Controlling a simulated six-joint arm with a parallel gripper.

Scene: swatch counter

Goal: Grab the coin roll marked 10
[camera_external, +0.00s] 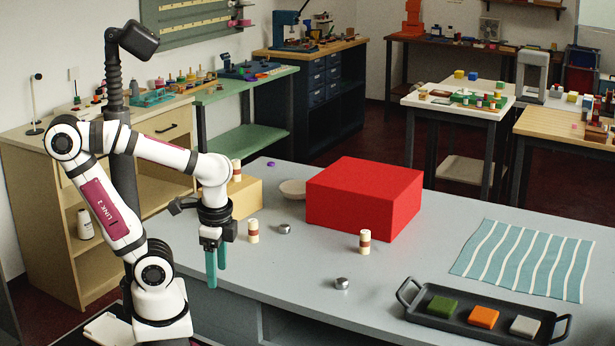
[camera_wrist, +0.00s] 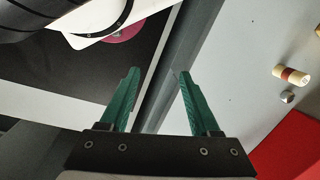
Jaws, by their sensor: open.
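Three cream coin rolls with brown bands stand upright in the external view: one near my gripper (camera_external: 253,231), one in front of the red box (camera_external: 365,241), and one at the tan box (camera_external: 236,170). The wrist view shows one roll (camera_wrist: 291,75) at the right with a small mark on its end, too small to read. Another is cut off at the right edge. I cannot tell which is marked 10. My gripper (camera_external: 216,268) points down at the counter's near left edge, left of the nearest roll. Its green fingers (camera_wrist: 158,75) are apart and empty.
A large red box (camera_external: 363,198) stands mid-counter, with a tan box (camera_external: 246,196) and shallow bowl (camera_external: 292,189) to its left. Small metal pieces (camera_external: 285,229) (camera_external: 342,283) lie near the rolls. A striped cloth (camera_external: 525,260) and black tray (camera_external: 412,310) with coloured blocks are at right.

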